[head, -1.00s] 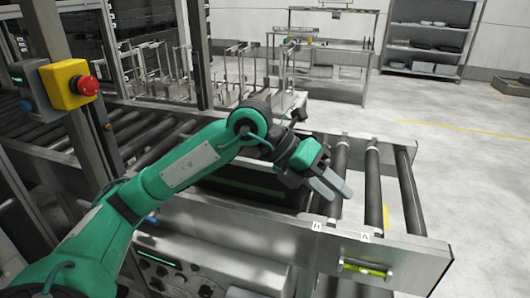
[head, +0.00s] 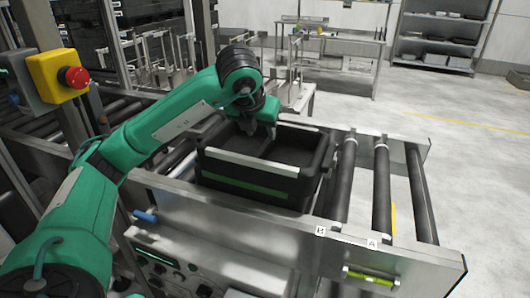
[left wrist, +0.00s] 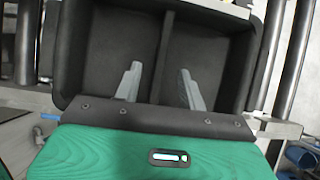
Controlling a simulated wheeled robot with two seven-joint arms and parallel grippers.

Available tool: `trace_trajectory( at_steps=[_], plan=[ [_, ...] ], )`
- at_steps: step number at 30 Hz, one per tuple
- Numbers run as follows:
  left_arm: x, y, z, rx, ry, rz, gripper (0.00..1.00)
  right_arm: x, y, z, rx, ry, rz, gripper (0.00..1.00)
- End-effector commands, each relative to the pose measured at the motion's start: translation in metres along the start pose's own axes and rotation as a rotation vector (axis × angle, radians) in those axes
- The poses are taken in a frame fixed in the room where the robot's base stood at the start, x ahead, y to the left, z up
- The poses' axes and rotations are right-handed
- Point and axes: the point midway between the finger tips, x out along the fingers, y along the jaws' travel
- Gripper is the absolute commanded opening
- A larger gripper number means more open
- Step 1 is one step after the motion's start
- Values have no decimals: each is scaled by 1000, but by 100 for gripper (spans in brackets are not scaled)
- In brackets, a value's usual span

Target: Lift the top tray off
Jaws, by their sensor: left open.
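A black tray (head: 318,160) with a green stripe on its near side sits on the roller conveyor. A pale strip runs along its near top edge. In the left wrist view the tray (left wrist: 62,60) looks empty, with a divider down its middle. My right gripper is not in view.
Bare black rollers (head: 381,190) lie right of the tray, between metal side rails. A yellow box with a red stop button (head: 73,78) is on a post at the left. Metal racks stand behind the conveyor. The floor at the right is clear.

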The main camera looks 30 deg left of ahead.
Motion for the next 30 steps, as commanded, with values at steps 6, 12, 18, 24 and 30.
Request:
trace_trajectory(
  at_steps=[6, 12, 18, 24, 30],
  plan=[
    [17, 0, -1, 2, 1, -1, 41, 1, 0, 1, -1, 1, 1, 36],
    [44, -2, -5, 3, 5, 0, 41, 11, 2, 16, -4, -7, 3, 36],
    [65, -2, -5, 2, 1, -2, 41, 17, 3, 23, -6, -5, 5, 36],
    [68, -2, -5, 2, 0, -2, 41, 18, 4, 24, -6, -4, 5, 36],
    [67, -3, -5, 3, 0, -2, 11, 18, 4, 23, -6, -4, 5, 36]
  ],
)
